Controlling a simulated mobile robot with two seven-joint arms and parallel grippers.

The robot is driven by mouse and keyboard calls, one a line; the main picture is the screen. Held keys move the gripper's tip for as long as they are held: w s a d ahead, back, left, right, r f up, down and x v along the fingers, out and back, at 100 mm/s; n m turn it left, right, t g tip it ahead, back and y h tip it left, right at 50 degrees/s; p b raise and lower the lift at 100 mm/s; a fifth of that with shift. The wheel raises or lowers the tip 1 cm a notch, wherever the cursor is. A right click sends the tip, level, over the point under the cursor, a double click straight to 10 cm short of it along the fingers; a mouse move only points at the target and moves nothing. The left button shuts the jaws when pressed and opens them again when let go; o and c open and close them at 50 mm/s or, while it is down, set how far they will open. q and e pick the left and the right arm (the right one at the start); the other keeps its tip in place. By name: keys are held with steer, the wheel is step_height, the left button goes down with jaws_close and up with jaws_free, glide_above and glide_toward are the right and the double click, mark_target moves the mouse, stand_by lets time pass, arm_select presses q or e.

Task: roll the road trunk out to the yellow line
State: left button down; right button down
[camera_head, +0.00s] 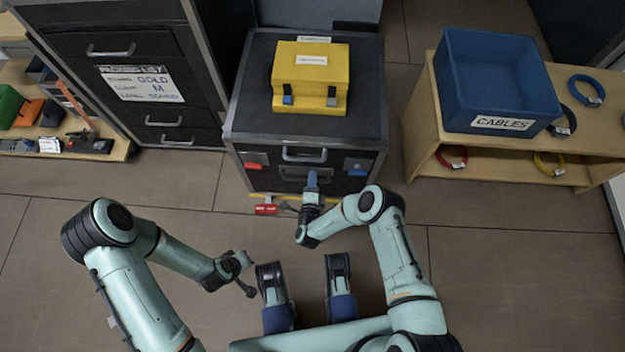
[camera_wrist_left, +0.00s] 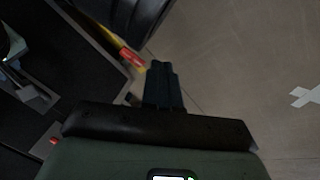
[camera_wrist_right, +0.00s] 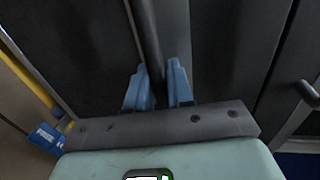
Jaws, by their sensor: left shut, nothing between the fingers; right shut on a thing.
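The road trunk (camera_head: 238,120) is a black case with metal edges. Its front faces me and carries two bar handles, one above the other. My right gripper (camera_head: 312,182) is at the lower part of this front. In the right wrist view its blue fingers (camera_wrist_right: 157,86) are shut on a dark handle bar (camera_wrist_right: 145,35). My left gripper (camera_head: 246,284) is shut and empty, apart from the trunk. Its closed fingers show in the left wrist view (camera_wrist_left: 163,84). A yellow strip (camera_head: 262,195) shows low along the trunk's front; I cannot tell whether it is the line.
A yellow box (camera_head: 311,62) sits on the trunk. A black drawer cabinet (camera_head: 125,85) stands close on the left. On the right, a wooden bench (camera_head: 425,120) bears a blue cables crate (camera_head: 495,75) and several cable coils. A red tag (camera_head: 265,209) is near the strip. The floor in front is clear.

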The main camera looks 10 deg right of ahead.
steer(key=c, duration=1.2)
jaws_free()
steer(key=shift+o, duration=0.2)
steer(key=shift+s, duration=0.1)
